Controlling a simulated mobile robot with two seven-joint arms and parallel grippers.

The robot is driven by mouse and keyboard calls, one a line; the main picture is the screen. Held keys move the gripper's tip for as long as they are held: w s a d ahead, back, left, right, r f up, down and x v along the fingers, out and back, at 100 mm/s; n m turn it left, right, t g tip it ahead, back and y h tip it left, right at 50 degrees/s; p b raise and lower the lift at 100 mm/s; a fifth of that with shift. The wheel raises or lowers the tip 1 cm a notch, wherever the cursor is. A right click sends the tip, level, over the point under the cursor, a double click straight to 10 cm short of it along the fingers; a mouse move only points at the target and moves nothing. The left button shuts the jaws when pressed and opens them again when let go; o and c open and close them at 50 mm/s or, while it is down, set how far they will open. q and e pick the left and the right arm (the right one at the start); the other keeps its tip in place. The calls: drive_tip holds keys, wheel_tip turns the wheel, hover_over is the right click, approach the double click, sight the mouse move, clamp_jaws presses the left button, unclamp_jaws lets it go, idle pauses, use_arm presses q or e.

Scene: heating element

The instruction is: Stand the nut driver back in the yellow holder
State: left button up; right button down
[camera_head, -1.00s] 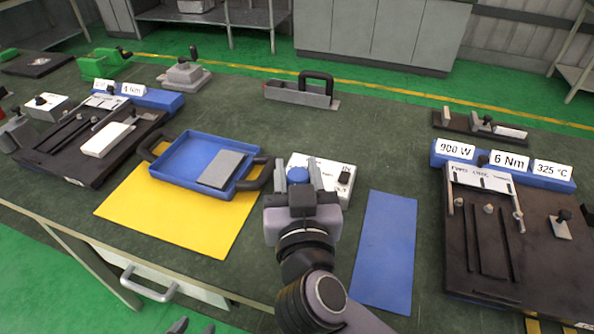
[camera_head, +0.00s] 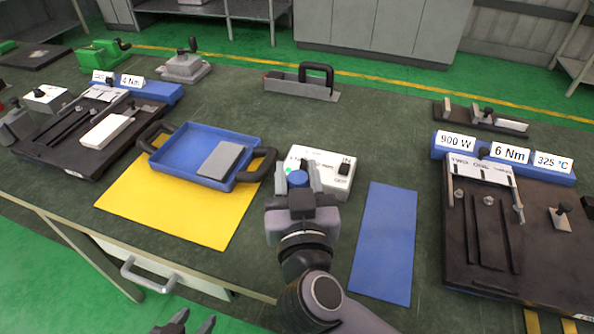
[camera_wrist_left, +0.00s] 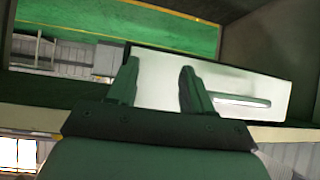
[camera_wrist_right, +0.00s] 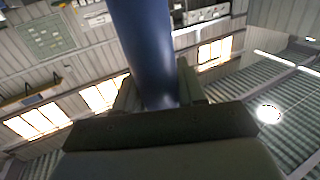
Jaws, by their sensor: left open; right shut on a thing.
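The nut driver shows as a round blue end (camera_head: 297,178) between the fingers of my right gripper (camera_head: 298,186) in the head view. In the right wrist view it is a thick dark-blue handle (camera_wrist_right: 145,45) running up from between the fingers. My right gripper is shut on it, over the bench in front of the white switch box (camera_head: 327,170). The tool's lower part is hidden by the gripper. My left gripper (camera_head: 185,322) is open and empty, low at the bottom edge by the bench front. I cannot make out the yellow holder.
A blue tray (camera_head: 185,160) with a grey block sits on the yellow mat (camera_head: 200,217). A blue mat (camera_head: 385,240) lies right of my right gripper. Dark fixture plates (camera_head: 465,270) stand at both sides. The bench behind the switch box is fairly clear.

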drive_tip(key=shift+f, duration=1.7)
drive_tip(key=c, duration=0.6)
unclamp_jaws()
drive_tip(key=shift+c, duration=0.2)
drive_tip(key=shift+o, duration=0.4)
drive_tip(key=shift+r, duration=0.1)
